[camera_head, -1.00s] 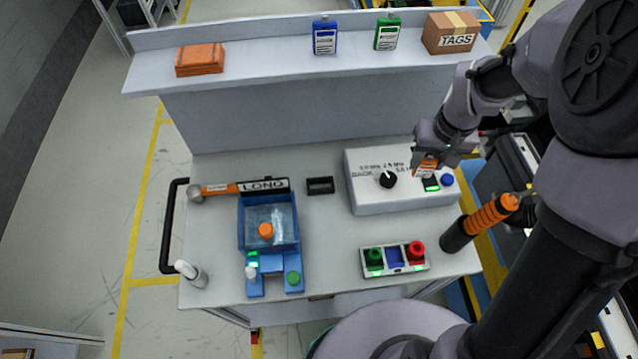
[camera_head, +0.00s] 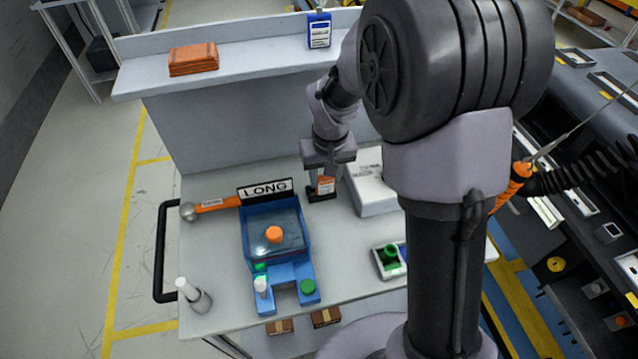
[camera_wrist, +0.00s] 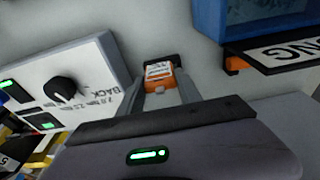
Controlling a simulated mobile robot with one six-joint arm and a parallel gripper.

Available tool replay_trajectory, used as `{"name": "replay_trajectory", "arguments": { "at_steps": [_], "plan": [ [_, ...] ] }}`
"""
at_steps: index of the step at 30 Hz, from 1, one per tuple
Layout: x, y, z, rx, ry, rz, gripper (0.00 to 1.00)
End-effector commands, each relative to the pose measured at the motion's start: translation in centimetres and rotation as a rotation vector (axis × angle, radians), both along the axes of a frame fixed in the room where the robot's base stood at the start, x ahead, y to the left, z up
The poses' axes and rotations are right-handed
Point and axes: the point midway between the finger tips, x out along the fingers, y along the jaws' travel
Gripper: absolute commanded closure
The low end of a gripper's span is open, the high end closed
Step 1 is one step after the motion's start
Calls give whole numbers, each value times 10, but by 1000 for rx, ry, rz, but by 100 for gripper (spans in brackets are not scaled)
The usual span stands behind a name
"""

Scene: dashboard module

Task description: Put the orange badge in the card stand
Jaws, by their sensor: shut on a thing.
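The orange badge (camera_head: 326,186), with a white label, is between the fingers of my gripper (camera_head: 322,178), which is shut on it. The badge also shows in the wrist view (camera_wrist: 159,71), at the far end of the two fingers (camera_wrist: 158,90). The small black card stand (camera_head: 314,197) is on the tabletop directly under the badge. In the wrist view the stand's dark edge (camera_wrist: 176,61) shows behind and beside the badge. I cannot tell whether the badge's lower edge is inside the slot or just above it.
The blue fixture (camera_head: 247,240) with an orange knob and a LONG sign (camera_head: 264,188) stands left of the stand. The white control box (camera_head: 368,180) is close on the right. An orange-handled hammer (camera_head: 215,204) lies farther left. A raised shelf (camera_head: 250,55) runs behind.

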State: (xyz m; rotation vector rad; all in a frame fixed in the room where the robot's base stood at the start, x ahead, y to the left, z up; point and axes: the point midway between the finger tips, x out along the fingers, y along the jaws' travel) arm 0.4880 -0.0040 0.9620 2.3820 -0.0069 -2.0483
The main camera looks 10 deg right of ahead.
Motion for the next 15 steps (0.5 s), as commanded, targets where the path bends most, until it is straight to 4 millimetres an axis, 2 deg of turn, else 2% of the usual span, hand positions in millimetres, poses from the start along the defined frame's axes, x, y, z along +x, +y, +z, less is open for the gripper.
{"name": "replay_trajectory", "arguments": {
  "at_steps": [6, 10, 15],
  "plan": [
    [25, 5, -6, 0, 0, 1, 98],
    [23, 4, -38, 0, 3, 1, 98],
    [23, 4, -37, 0, 0, 1, 98]
  ]
}}
